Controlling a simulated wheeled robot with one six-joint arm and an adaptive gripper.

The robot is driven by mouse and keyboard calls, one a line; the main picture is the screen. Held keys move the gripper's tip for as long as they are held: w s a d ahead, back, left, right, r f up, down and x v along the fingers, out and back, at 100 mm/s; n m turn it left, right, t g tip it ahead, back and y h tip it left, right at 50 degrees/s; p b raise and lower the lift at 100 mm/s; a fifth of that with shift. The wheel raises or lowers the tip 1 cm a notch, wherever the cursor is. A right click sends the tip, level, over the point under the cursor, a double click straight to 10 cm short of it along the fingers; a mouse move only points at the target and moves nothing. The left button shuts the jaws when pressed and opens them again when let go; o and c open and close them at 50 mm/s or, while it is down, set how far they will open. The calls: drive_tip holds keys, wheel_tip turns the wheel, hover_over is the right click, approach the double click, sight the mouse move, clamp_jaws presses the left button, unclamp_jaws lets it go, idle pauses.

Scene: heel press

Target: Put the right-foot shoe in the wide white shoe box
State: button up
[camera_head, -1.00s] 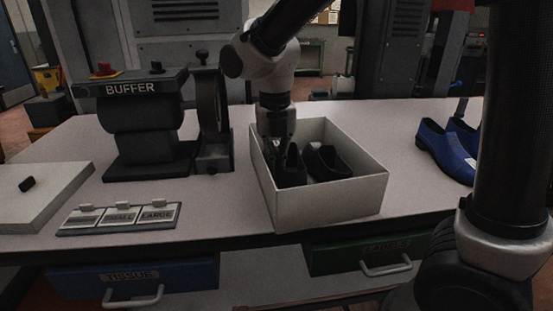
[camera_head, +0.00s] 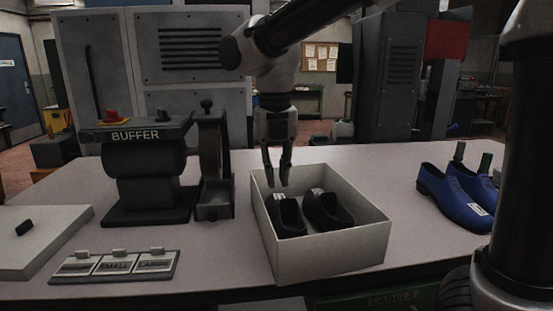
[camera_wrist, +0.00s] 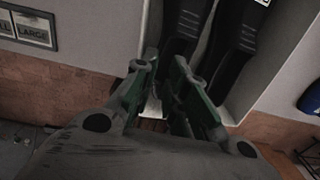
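The wide white shoe box (camera_head: 335,259) stands open on the table. Two black shoes lie side by side inside it, a left one (camera_head: 284,222) and a right one (camera_head: 328,213). Both also show in the wrist view, the left one (camera_wrist: 181,28) and the right one (camera_wrist: 235,40). I cannot tell which of them is the right-foot shoe. My gripper (camera_head: 278,184) points down above the left black shoe, apart from it. Its fingers (camera_wrist: 168,90) are parted with nothing between them.
A buffer machine (camera_head: 147,165) stands left of the box. A label holder (camera_head: 115,264) lies at the front left, beside a closed white box or lid (camera_head: 40,240). Blue shoes (camera_head: 452,193) stand at the right. The table between box and blue shoes is clear.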

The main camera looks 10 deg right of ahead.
drive_tip(key=s+d+r+m+t, duration=0.1)
drive_tip(key=s+d+r+m, duration=0.15)
drive_tip(key=d+m, duration=0.65)
drive_tip(key=s+d+r+m+t, duration=0.1)
drive_tip(key=s+d+m, duration=0.2)
drive_tip(key=d+m, duration=0.6)
drive_tip(key=s+d+f+m+t, duration=0.1)
drive_tip(key=s+d+m, duration=0.3)
drive_tip(key=m, duration=0.5)
drive_tip(key=s+d+f+m+t, duration=0.1)
drive_tip(key=s+d+f+m, duration=0.2)
drive_tip(key=m, duration=0.6)
drive_tip(key=s+d, duration=0.2)
drive_tip(key=d, duration=0.1)
drive_tip(key=shift+d+f, duration=0.15)
drive_tip(key=shift+f, duration=0.2)
drive_tip(key=shift+s, duration=0.1)
